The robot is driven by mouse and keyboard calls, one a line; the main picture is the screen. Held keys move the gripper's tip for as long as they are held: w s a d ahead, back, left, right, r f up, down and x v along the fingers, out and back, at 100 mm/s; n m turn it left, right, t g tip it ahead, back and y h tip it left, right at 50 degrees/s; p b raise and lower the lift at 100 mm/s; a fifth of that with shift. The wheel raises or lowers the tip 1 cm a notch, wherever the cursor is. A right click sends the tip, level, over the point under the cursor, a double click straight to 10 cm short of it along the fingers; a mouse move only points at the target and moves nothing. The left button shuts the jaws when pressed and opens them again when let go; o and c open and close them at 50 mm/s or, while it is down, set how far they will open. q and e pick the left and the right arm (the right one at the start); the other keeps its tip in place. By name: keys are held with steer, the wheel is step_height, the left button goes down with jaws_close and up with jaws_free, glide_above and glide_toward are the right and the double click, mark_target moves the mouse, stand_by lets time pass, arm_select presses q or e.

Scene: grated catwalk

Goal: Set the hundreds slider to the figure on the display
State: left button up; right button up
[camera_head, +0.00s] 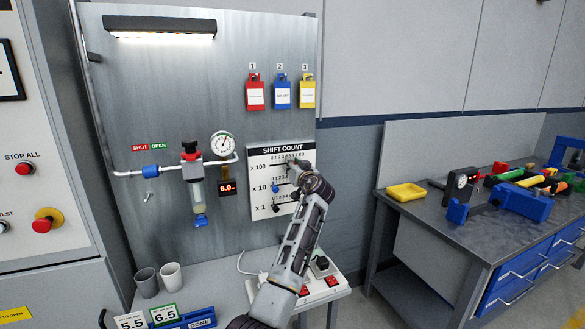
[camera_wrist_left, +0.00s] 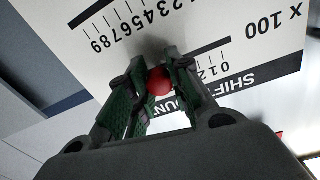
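The white SHIFT COUNT panel (camera_head: 259,160) hangs on the grey board, with x100, x10 and x1 rows. My left gripper (camera_head: 292,166) is at the right part of the x100 row. In the left wrist view its fingers (camera_wrist_left: 160,88) are closed around the red knob (camera_wrist_left: 160,81), one pad on each side. The digits beside the knob are hidden by the fingers, so I cannot tell its setting. The blue x10 knob (camera_head: 275,188) and dark x1 knob (camera_head: 275,209) sit towards the left of their rows. A small display (camera_head: 227,187) shows red figures, apparently 6.0. My right gripper is not in view.
A round gauge (camera_head: 223,144) and a filter unit (camera_head: 194,185) are left of the panel. Red, blue and yellow tagged locks (camera_head: 282,92) hang above it. Cups (camera_head: 170,276) and number cards (camera_head: 163,314) stand below. A cluttered workbench (camera_head: 450,225) is at the right.

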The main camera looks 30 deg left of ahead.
arm_select(q)
steer(key=o, duration=0.4)
steer(key=shift+v, duration=6.05)
